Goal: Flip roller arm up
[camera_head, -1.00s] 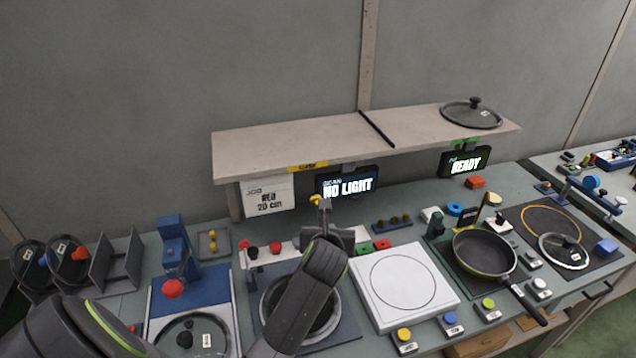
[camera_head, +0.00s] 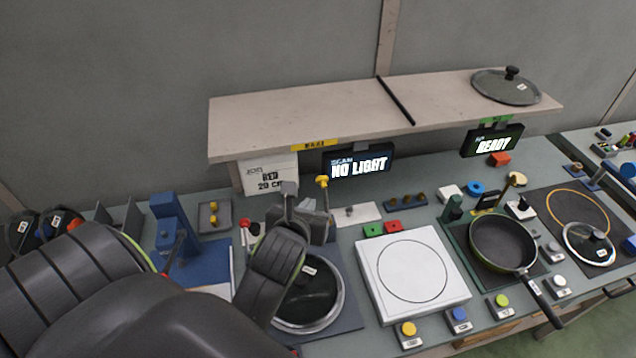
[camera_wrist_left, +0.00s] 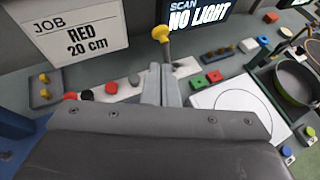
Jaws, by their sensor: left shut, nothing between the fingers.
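A lever with a yellow knob (camera_head: 322,182) stands behind the dark round pan station, below the NO LIGHT screen; I take it for the roller arm, but cannot be sure. Its thin stem looks close to upright, and its lower end is hidden behind my gripper. In the left wrist view the yellow knob (camera_wrist_left: 162,33) shows just beyond my fingertips. My left gripper (camera_head: 289,190) is shut and empty, just left of the knob in the head view; its fingers (camera_wrist_left: 161,85) are together in the wrist view. Contact with the lever cannot be told. My right gripper is not in view.
The round dark piece with a steel rim (camera_head: 318,322) lies under my left arm. A white square plate (camera_head: 455,285) is to its right, then a black pan (camera_head: 500,245). A blue stand (camera_head: 175,228) is at left. A shelf (camera_head: 300,118) overhangs the back.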

